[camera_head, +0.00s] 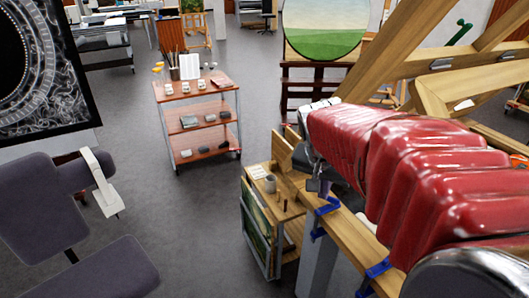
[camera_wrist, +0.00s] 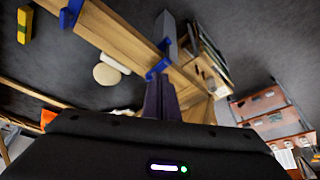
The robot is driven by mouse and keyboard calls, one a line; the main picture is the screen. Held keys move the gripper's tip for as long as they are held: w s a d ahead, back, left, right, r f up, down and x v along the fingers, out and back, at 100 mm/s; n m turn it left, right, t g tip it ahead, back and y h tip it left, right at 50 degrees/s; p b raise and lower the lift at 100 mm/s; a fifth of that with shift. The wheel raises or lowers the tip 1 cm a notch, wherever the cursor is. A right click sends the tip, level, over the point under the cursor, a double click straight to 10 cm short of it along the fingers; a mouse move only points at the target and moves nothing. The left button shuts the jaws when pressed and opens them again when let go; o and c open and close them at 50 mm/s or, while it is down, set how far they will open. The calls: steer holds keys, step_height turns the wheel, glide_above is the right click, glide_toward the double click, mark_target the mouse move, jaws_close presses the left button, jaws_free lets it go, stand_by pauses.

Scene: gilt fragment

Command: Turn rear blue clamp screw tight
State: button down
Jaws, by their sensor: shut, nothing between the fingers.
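Two blue clamps grip a wooden beam (camera_head: 352,240). In the head view, the farther clamp (camera_head: 327,206) is near the beam's far end, and the nearer clamp (camera_head: 378,268) is close to the bottom edge. The wrist view also shows one clamp (camera_wrist: 158,68) just beyond my fingertips and another (camera_wrist: 72,12) at the upper left. My gripper (camera_wrist: 160,80) is shut and empty, its dark fingers side by side and pointing toward the beam. I cannot tell whether it touches the clamp. The screw's details are too small to make out. My red-sleeved arm hides much in the head view.
A shelved trolley (camera_head: 200,115) is farther back. A grey chair (camera_head: 50,205) is at the left. Large timber members (camera_head: 430,50) cross the upper right. Grey floor between chair and cabinet is clear.

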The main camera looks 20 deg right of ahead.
mark_target(333, 201)
steer(key=x, duration=0.3)
steer(key=w+d+x, duration=0.1)
steer(key=x, duration=0.3)
steer(key=d+r+x, duration=0.1)
steer(key=x, duration=0.3)
steer(key=shift+w, duration=0.25)
steer(key=shift+w+d, duration=0.3)
steer(key=shift+d, duration=0.05)
